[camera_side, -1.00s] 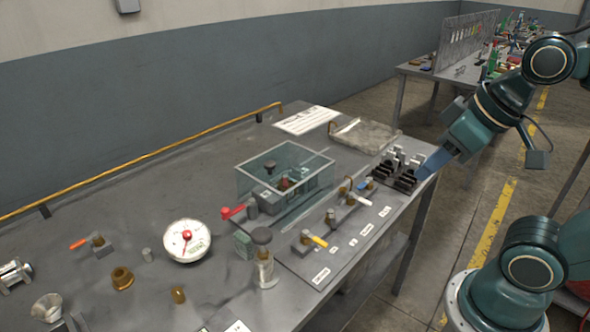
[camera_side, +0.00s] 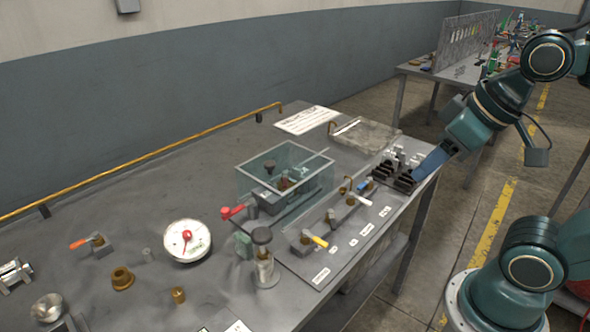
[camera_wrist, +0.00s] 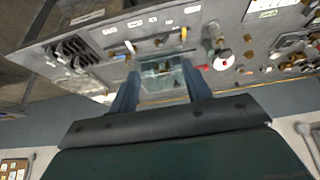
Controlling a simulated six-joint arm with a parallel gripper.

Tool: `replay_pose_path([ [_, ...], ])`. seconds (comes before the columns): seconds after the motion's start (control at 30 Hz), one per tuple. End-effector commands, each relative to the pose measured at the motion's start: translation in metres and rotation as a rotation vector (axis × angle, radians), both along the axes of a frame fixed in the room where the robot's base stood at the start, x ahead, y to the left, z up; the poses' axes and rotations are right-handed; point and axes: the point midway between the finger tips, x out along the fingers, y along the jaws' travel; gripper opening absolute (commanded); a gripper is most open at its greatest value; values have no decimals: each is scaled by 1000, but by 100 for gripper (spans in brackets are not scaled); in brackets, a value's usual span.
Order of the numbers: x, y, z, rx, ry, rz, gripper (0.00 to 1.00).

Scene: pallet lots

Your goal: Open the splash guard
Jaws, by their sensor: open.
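The splash guard (camera_side: 262,177) is a clear, greenish box-shaped cover on the bench. It stands over a grey block with dark-knobbed fittings, and it looks closed down around them. It also shows in the wrist view (camera_wrist: 162,76), between my fingers. My gripper (camera_side: 418,176) is at the right end of the bench, beside the black rack and well to the right of the guard. In the wrist view my gripper (camera_wrist: 160,92) has its two blue fingers spread apart with nothing held between them.
A red-handled valve (camera_side: 232,211), a dark-knobbed post (camera_side: 264,262) and a white dial gauge (camera_side: 187,240) stand near the guard. A panel with yellow and white levers (camera_side: 318,241) lies in front. The black rack (camera_side: 392,177) is close to my gripper. A yellow pipe (camera_side: 140,159) runs along the back.

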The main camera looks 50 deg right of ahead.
Motion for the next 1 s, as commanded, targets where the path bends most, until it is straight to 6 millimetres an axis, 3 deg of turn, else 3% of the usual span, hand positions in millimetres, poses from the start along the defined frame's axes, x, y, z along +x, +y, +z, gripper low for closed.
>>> replay_pose_path([
  [0.17,13,0,11,-13,23,27,48],
  [0.37,45,1,33,-43,68,93,48],
  [0.7,117,4,63,-98,163,237,48],
  [1.0,185,7,71,-136,245,367,48],
])
